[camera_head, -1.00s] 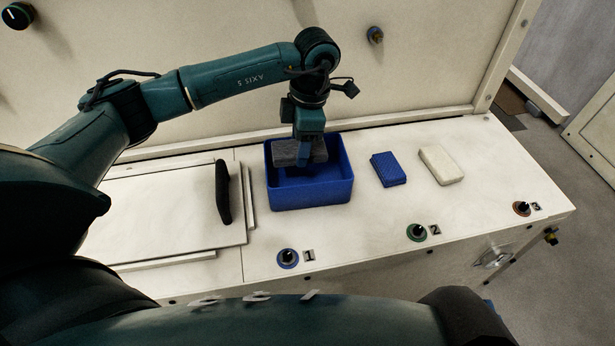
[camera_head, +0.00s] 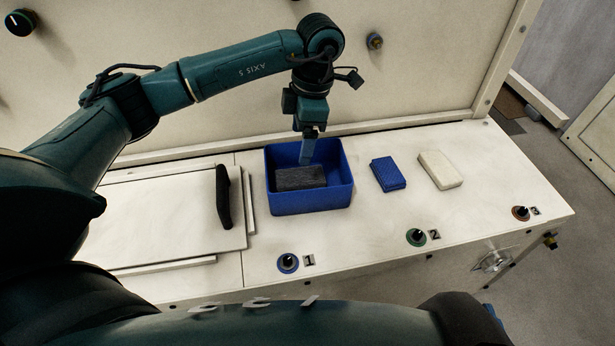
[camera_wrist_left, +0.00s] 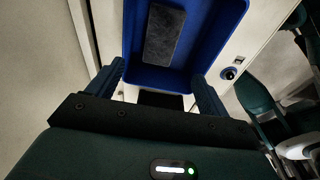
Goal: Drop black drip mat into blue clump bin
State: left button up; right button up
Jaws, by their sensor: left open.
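The black drip mat (camera_head: 300,178) is a dark, flat, rectangular slab. It lies inside the blue clump bin (camera_head: 312,200), an open-topped box on the white counter. In the left wrist view the mat (camera_wrist_left: 162,36) lies on the floor of the bin (camera_wrist_left: 222,18), apart from my fingers. My left gripper (camera_head: 307,158) hangs over the back part of the bin. Its two fingers (camera_wrist_left: 158,82) are spread with nothing between them. My right gripper is not in view.
A blue block (camera_head: 388,174) and a cream block (camera_head: 440,170) lie right of the bin. A white panel with a black handle (camera_head: 223,197) is to the left. Numbered knobs line the front, including knob 1 (camera_head: 288,263). A cream wall (camera_head: 210,100) stands behind.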

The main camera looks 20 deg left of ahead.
pick_arm(q)
notch_tip(320, 180, up, 10)
jog(key=d+p, duration=0.1)
jog(key=shift+w+d, duration=0.15)
jog(key=shift+w, duration=0.25)
